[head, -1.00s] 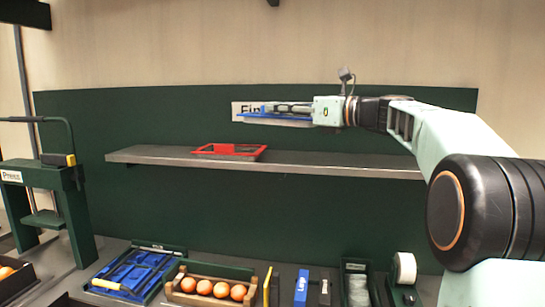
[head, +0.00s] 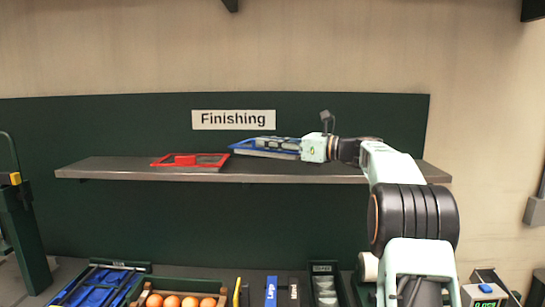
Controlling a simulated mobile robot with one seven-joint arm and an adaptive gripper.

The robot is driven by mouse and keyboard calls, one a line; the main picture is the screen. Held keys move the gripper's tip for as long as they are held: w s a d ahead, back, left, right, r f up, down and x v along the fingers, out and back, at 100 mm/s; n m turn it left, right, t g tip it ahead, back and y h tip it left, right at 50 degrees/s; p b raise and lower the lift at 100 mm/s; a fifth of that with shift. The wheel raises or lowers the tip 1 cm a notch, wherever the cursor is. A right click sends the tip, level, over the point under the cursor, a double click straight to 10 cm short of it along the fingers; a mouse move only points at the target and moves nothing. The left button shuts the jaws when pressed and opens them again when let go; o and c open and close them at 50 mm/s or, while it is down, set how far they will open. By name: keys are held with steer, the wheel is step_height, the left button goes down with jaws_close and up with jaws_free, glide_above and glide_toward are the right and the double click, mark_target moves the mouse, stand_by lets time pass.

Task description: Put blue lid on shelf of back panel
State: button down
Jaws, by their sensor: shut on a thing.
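The blue lid (head: 240,150) is a flat piece in the head view, just above or at the shelf (head: 300,170) of the dark green back panel (head: 320,115). My gripper (head: 275,144) reaches in from the right and is shut on the lid. The lid lies to the right of a red lid-like frame (head: 160,162) on the shelf. The lid's underside looks pale and tilts slightly. I cannot tell whether it touches the shelf. My gripper's fingers partly cover the lid.
A "Finishing" sign (head: 234,119) is on the panel above the shelf. A green press (head: 22,235) stands at left.

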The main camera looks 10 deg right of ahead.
steer(key=shift+w+d+f, duration=0.25)
steer(key=shift+d+f, duration=0.15)
steer(key=shift+f, duration=0.2)
steer(key=shift+w+d+f, duration=0.25)
steer(key=shift+d+f, duration=0.15)
steer(key=shift+f, duration=0.15)
step_height(320, 180, down, 3)
steer(key=shift+f, duration=0.1)
steer(key=c, duration=1.9)
jaws_free()
steer(key=shift+f, duration=0.15)
steer(key=shift+c, duration=0.2)
steer(key=shift+d, duration=0.15)
steer(key=b+v, duration=0.2)
steer(key=v, duration=0.9)
steer(key=shift+s+d, duration=0.25)
steer(key=shift+d, duration=0.05)
